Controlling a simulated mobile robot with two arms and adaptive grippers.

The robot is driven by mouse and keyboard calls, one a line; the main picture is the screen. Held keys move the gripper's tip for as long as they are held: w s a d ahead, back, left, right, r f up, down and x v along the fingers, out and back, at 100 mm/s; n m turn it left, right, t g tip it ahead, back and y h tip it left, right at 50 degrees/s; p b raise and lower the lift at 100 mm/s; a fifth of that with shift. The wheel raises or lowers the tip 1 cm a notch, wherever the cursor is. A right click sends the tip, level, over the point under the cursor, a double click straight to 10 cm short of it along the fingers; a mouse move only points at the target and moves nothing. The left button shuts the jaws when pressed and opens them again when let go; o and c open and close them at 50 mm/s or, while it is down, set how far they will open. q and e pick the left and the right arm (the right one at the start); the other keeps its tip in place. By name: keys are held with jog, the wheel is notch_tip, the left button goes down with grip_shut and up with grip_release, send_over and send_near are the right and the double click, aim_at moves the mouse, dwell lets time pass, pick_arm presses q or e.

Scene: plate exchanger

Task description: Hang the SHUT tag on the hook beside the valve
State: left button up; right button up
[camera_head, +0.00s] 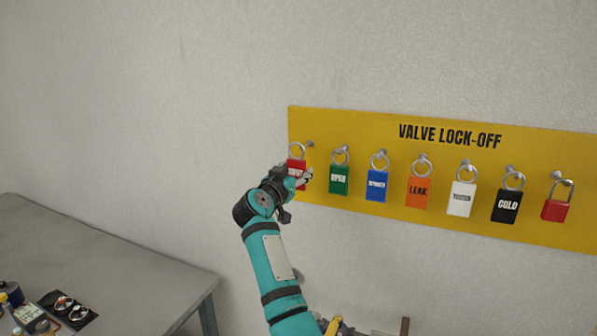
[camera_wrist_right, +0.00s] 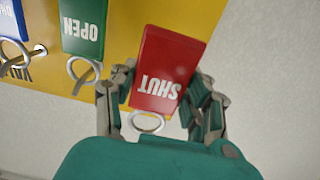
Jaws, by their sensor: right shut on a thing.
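The red SHUT tag (camera_head: 297,168) is at the left end of the yellow VALVE LOCK-OFF board. In the right wrist view the SHUT tag (camera_wrist_right: 168,68) is upside down with its metal ring (camera_wrist_right: 146,122) toward my palm. My right gripper (camera_head: 300,178) is shut on the tag, one finger on each side. The wrist view also shows this gripper (camera_wrist_right: 162,98). A hook (camera_head: 310,144) is just right of the ring in the head view. No hook shows through the ring in the wrist view. The valve and my left gripper are not in view.
The yellow board (camera_head: 375,135) holds a green OPEN tag (camera_head: 339,180), a blue tag (camera_head: 377,187), an orange LEAK tag (camera_head: 418,192), a white tag (camera_head: 461,199), a black COLD tag (camera_head: 507,205) and a red padlock (camera_head: 557,205). A grey table (camera_head: 110,250) stands left.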

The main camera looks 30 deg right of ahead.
aim_at(296, 172)
jog(key=shift+v, duration=1.7)
